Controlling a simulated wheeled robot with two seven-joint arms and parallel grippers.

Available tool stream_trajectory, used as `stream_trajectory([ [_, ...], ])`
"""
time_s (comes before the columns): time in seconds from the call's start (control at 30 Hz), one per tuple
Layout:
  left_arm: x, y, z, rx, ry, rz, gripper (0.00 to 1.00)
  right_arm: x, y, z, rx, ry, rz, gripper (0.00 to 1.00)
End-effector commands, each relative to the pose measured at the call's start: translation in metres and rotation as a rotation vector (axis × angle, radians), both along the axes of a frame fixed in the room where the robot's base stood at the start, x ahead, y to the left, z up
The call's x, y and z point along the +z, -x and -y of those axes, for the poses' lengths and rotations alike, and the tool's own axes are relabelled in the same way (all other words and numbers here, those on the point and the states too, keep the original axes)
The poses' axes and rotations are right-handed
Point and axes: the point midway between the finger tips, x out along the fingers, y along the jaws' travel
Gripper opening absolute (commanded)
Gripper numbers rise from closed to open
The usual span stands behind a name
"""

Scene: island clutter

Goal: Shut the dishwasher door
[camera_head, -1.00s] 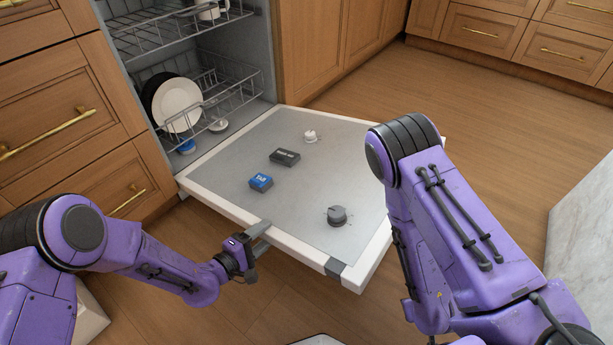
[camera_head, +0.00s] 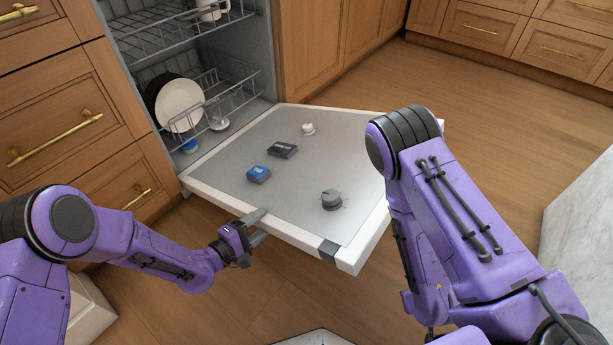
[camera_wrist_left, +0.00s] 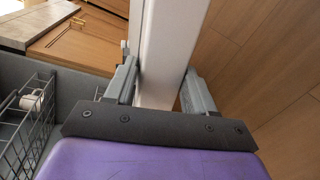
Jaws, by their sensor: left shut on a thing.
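The dishwasher door (camera_head: 230,190) hangs open in the head view, its grey inner panel facing up with a white rim, sloping out from the dishwasher cavity. My left gripper (camera_head: 257,226) is at the door's left edge near its free end, one finger above and one below. In the left wrist view the white door edge (camera_wrist_left: 168,55) lies between the two fingers (camera_wrist_left: 160,88), which are shut on it. My right arm (camera_head: 440,220) passes in front of the door's right side and hides part of it. My right gripper is out of sight.
The dishwasher racks (camera_head: 228,85) hold a white plate (camera_head: 180,105), a dark plate and a mug. Wooden drawers (camera_head: 50,130) stand at left; a pale counter side (camera_head: 580,230) is at right.

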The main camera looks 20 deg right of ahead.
Motion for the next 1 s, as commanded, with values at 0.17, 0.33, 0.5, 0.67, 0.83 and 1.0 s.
stream_trajectory([
  [0.17,0.017,-0.008,-0.005,0.011,0.019,-0.017,0.24,0.012,0.000,0.000,0.000,0.000,0.000,0.43],
  [0.33,0.029,-0.011,-0.008,0.012,0.036,-0.038,0.24,0.021,0.000,0.000,0.001,0.000,0.000,0.43],
  [0.5,0.040,-0.015,-0.010,0.011,0.051,-0.058,0.24,0.029,0.000,0.000,0.001,0.000,0.000,0.43],
  [0.67,0.045,-0.017,-0.011,0.011,0.060,-0.071,0.24,0.032,0.000,0.000,0.001,0.000,0.000,0.43],
  [0.83,0.044,-0.017,-0.011,0.010,0.060,-0.073,0.24,0.032,0.000,0.000,0.001,0.000,0.000,0.43],
  [1.0,0.044,-0.016,-0.011,0.008,0.060,-0.073,0.84,0.032,0.000,0.000,0.000,0.000,0.000,0.43],
])
